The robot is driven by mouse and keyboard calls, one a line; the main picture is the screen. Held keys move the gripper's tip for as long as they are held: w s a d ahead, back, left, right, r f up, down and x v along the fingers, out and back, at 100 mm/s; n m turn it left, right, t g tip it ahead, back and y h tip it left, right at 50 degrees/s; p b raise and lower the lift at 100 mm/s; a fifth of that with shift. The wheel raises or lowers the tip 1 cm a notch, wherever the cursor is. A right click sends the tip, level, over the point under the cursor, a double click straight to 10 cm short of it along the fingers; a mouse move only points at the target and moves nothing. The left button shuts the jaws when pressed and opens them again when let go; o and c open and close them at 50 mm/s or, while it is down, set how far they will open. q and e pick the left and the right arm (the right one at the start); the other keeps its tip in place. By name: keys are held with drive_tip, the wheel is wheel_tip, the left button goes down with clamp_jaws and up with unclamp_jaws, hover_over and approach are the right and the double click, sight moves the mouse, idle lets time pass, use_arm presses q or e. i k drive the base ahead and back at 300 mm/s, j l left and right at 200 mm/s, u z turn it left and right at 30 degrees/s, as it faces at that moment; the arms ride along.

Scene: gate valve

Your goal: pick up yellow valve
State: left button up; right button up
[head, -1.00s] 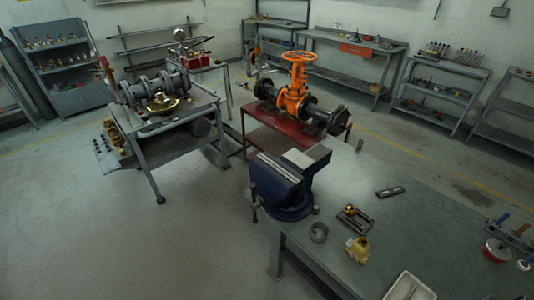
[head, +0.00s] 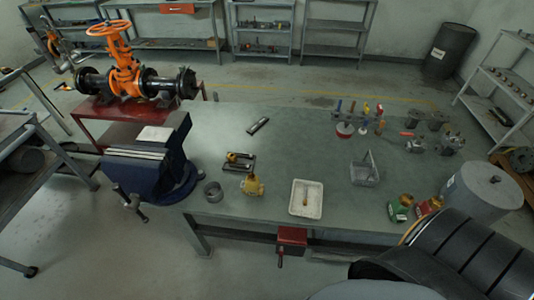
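The yellow valve (head: 252,186) is a small yellow fitting on the grey-green workbench (head: 309,147). It sits near the bench's front edge, left of the white tray (head: 306,198). Nothing covers it. Neither of my grippers is in view, so nothing is seen near or touching the valve.
A blue vise (head: 151,170) stands at the bench's left end. A metal ring (head: 213,189) and a small dark plate with parts (head: 239,161) lie close to the valve. A grey drum (head: 480,193) is at right. A large orange valve (head: 124,68) stands on a red table behind.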

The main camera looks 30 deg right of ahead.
sight(251, 186)
drive_tip(key=z, duration=0.7)
